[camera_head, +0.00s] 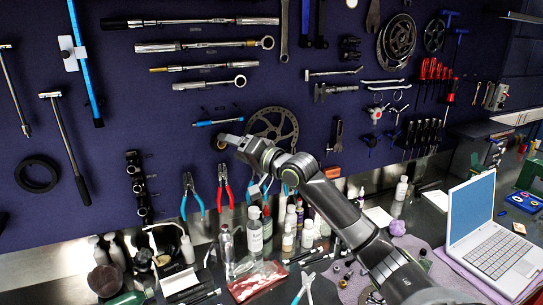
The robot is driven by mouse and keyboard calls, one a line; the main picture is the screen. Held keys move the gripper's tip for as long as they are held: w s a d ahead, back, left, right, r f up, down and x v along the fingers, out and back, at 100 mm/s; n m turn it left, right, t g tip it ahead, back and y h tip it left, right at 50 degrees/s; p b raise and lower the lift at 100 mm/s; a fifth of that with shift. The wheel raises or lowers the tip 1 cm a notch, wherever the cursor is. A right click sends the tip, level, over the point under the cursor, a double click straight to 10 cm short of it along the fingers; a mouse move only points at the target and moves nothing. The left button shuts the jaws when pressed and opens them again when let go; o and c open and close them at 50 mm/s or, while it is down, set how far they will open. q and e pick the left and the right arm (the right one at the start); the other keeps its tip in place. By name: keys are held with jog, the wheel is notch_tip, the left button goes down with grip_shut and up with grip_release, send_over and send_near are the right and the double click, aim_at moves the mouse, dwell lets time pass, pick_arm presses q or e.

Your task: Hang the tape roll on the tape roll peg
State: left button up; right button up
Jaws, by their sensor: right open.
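A black ring (37,174) that looks like the tape roll is flat against the dark blue tool wall at the far left. I cannot make out a peg in or beside it. My right arm reaches up from the lower right to the wall. Its open gripper (222,142) is small in the picture, at the wall left of a brake disc (272,130) and well to the right of the black ring. I see nothing held in it. My left gripper is not in view.
The wall (110,190) carries wrenches, pliers and screwdrivers. Red pliers (224,188) hang just below my right gripper. Bottles (254,229) crowd the bench below. An open laptop (492,235) stands at the right. The wall around the black ring is fairly clear.

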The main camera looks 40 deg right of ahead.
jog(key=p+v, duration=1)
jog(key=v, duration=0.4)
jog(key=shift+s, duration=0.1)
